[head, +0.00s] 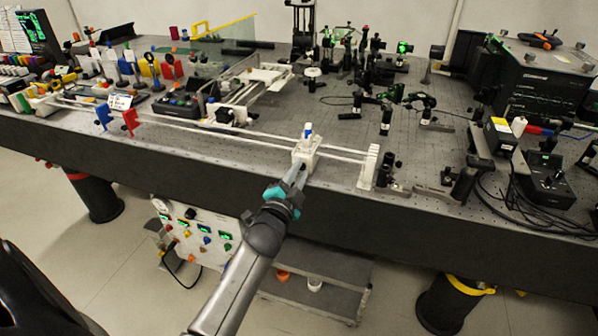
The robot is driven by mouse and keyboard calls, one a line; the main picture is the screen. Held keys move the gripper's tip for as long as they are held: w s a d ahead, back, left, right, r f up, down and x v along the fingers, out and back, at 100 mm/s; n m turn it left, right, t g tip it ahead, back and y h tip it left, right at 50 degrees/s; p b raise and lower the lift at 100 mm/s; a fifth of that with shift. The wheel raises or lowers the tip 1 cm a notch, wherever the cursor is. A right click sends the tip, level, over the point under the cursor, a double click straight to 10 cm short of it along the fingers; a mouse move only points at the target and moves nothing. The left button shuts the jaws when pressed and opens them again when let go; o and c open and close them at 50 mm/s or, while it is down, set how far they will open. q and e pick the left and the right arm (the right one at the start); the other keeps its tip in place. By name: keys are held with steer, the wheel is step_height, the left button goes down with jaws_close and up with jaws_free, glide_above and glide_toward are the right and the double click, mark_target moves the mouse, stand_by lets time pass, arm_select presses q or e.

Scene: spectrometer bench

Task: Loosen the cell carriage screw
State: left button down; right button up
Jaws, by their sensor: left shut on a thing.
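The white cell carriage (307,151) sits on the pale rails near the front edge of the bench. A small cell with a blue top (308,130) stands upright in it. My left gripper (297,174) reaches up from below to the front face of the carriage. Its fingers are shut at the place of the carriage screw, which they hide. How far the screw is turned cannot be seen. My right gripper is not in view.
The rails (230,127) run left to a holder, past a blue flag (103,117) and a red flag (130,121), and end right at a white block (368,167). Optic mounts and a controller (547,182) with cables crowd the right side. Bare bench lies behind the carriage.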

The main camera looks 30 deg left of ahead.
arm_select(q)
steer(key=c, duration=0.8)
jaws_free()
steer(key=p+v, duration=0.2)
steer(key=v, duration=1.3)
steer(key=shift+s+d, duration=0.1)
steer(key=shift+d, duration=0.05)
